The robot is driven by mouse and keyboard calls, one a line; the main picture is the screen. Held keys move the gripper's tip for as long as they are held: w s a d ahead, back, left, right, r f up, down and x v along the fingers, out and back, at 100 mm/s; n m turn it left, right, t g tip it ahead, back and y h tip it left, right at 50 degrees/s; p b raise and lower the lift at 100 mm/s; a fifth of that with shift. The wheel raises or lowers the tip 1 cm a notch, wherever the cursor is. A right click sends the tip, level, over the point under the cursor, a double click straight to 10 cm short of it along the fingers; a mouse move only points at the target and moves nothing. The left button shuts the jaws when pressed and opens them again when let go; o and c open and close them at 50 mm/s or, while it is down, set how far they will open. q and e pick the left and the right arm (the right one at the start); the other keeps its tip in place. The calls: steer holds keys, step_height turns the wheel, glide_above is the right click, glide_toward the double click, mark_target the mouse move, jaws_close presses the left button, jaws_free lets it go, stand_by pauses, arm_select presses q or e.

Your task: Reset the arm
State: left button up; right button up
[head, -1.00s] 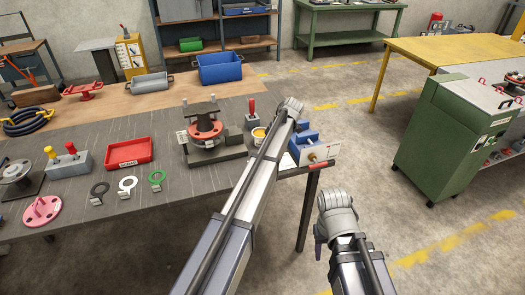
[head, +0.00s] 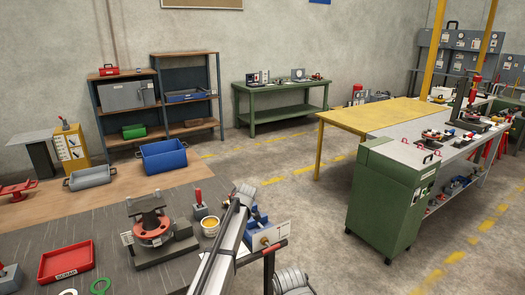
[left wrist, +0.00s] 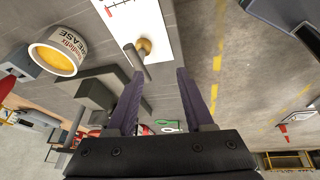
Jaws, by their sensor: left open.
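My left arm (head: 226,250) reaches up from the bottom of the head view, beside the right end of the dark workbench. Its gripper cannot be made out there. In the left wrist view, my left gripper (left wrist: 160,80) has its two dark fingers apart with nothing between them. The flanged spool (head: 152,228), with a red ring and a dark top, stands upright in its grey fixture (head: 165,252), left of the arm and apart from it. Part of my right arm (head: 292,281) shows at the bottom edge; its gripper is out of view.
A grease tin (head: 210,227) and a red-handled block (head: 199,205) stand near the spool. A blue fixture with a white plate (head: 266,237) is at the bench end, partly behind my arm. A green cabinet (head: 390,195) stands right. Floor between is clear.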

arm_select(q)
steer(key=s+d+m+h, duration=0.1)
steer(key=s+d+m, duration=0.3)
steer(key=s+m, duration=0.5)
steer(key=s+d+f+m+h, duration=0.1)
steer(key=s+d+m, duration=0.3)
steer(key=s+m, duration=0.4)
steer(key=s+d+m+h, duration=0.1)
steer(key=s+d+m, duration=0.3)
steer(key=s+m, duration=0.5)
steer(key=s, duration=0.7)
steer(key=shift+s+f+m+t, duration=0.25)
steer(key=shift+f+m+t, duration=0.05)
